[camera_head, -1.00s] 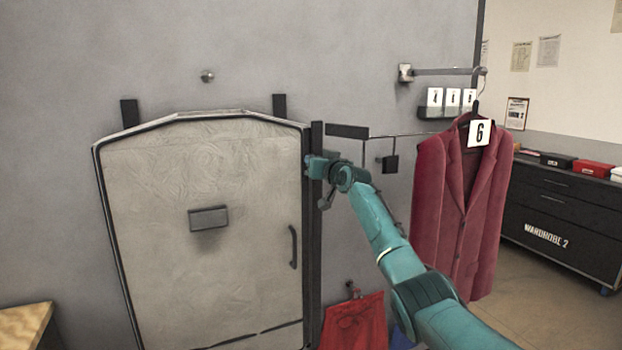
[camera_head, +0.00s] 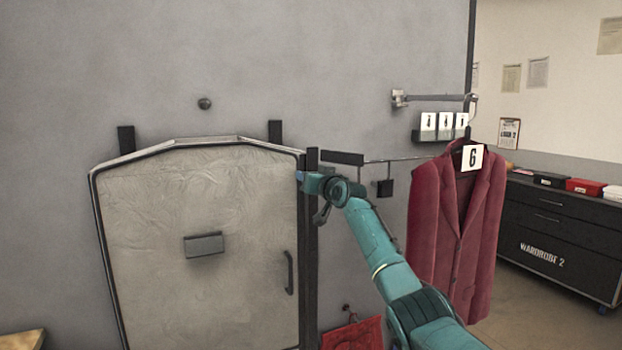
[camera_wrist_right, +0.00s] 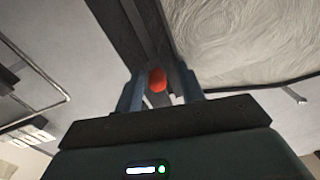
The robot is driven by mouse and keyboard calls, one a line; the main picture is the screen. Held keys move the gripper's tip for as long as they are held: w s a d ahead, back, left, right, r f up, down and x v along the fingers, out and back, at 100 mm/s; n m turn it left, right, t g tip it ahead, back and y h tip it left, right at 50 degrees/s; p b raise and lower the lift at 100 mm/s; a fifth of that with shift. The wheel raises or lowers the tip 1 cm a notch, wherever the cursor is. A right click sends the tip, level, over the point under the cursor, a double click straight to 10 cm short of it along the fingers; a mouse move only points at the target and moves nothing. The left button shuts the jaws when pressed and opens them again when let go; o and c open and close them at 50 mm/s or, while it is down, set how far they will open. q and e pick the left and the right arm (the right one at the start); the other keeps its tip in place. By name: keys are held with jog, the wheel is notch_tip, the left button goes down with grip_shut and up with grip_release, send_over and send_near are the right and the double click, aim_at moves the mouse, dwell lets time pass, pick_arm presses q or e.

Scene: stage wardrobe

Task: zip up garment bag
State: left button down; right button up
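The grey garment bag (camera_head: 150,215) hangs on the wall, with a dark zip strip (camera_head: 310,240) along its right edge. The bag also shows at the upper right of the right wrist view (camera_wrist_right: 240,40). My right gripper (camera_head: 303,177) is at the upper part of that strip. In the right wrist view its two fingers (camera_wrist_right: 162,88) stand apart. A round orange-red piece (camera_wrist_right: 157,80), possibly the zip pull, shows between them, with narrow gaps on both sides. Contact with it cannot be made out. My left gripper is not in view.
A red cloth item (camera_head: 352,335) hangs low. A dark drawer cabinet (camera_head: 560,230) stands at right. Wall left of the bag is clear.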

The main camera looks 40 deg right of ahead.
jog(key=shift+s+f, duration=0.1)
jog(key=shift+s, duration=0.05)
pick_arm(q)
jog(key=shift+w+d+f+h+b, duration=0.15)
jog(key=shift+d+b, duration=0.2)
jog(key=shift+b, duration=0.5)
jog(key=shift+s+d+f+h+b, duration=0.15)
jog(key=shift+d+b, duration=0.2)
jog(key=shift+b, duration=0.5)
pick_arm(e)
jog(key=v, duration=1.3)
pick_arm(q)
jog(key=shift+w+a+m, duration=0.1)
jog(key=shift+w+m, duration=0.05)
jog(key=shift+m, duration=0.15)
